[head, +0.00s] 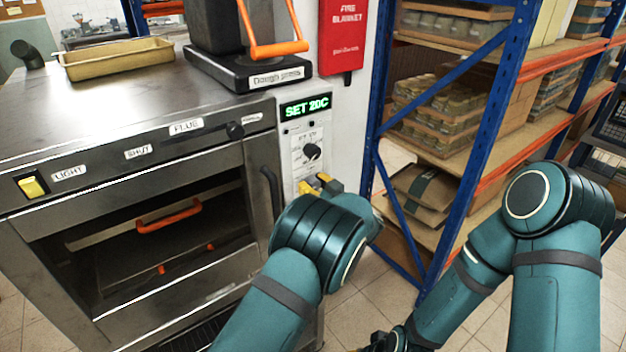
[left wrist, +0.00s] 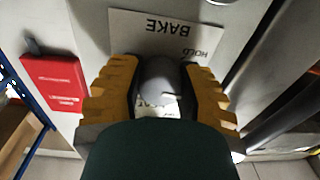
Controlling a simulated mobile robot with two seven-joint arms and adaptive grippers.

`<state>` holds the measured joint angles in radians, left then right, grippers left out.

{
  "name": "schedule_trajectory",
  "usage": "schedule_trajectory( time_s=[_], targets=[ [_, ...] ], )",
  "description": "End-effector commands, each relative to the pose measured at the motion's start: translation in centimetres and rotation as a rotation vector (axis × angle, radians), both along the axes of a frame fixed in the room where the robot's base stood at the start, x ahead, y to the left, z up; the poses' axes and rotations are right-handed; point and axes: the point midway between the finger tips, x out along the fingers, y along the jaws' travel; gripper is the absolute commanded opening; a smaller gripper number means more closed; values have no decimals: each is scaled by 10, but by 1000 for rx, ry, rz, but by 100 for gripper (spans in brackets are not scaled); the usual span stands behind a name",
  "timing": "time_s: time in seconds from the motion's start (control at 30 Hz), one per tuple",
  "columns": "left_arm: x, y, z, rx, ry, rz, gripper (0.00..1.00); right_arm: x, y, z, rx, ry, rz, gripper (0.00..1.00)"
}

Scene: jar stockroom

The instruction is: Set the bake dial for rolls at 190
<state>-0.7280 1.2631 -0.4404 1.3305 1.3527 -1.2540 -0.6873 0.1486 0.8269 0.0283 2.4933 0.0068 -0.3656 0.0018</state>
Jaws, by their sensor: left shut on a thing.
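The control panel (head: 307,135) on the oven's right side has a green display (head: 306,105) that appears to read "SET 20C". A black knob (head: 312,151) sits below it on a white scale plate. My left gripper (head: 318,186), with yellow fingers, is at the panel just below that knob. In the left wrist view its fingers (left wrist: 162,88) are closed on both sides of a round grey dial (left wrist: 160,80), by an upside-down "BAKE" label (left wrist: 172,27). The dial's pointer and scale are mostly hidden. My right gripper (head: 388,341) is partly visible at the bottom edge; its fingers are unclear.
The steel oven (head: 130,180) has an orange-handled rack (head: 168,214) inside. A dough press (head: 245,50) and a tan tray (head: 117,58) stand on top. A red fire blanket case (head: 342,38) hangs above. Blue-framed shelving (head: 378,110) stands close on the right.

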Motion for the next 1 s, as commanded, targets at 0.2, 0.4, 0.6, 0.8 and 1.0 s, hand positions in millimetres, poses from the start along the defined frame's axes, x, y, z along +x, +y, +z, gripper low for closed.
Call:
schedule_trajectory(
  time_s=[0.2, 0.4, 0.6, 0.8, 1.0],
  targets=[
    [1, 1, 4, 154, 108, 1, 0, 0, -1, 13, 2, 0, -1, 47],
    [1, 1, 4, 267, 188, 3, 0, -1, -1, 19, 3, 0, -1, 47],
    [1, 1, 3, 340, 240, 3, 0, -1, -1, 23, 4, 0, 0, 47],
    [1, 1, 3, 376, 267, 3, 0, -1, -1, 25, 4, -1, 1, 47],
    [1, 1, 3, 384, 273, 3, 0, 0, -1, 25, 4, -1, 1, 47]
  ],
)
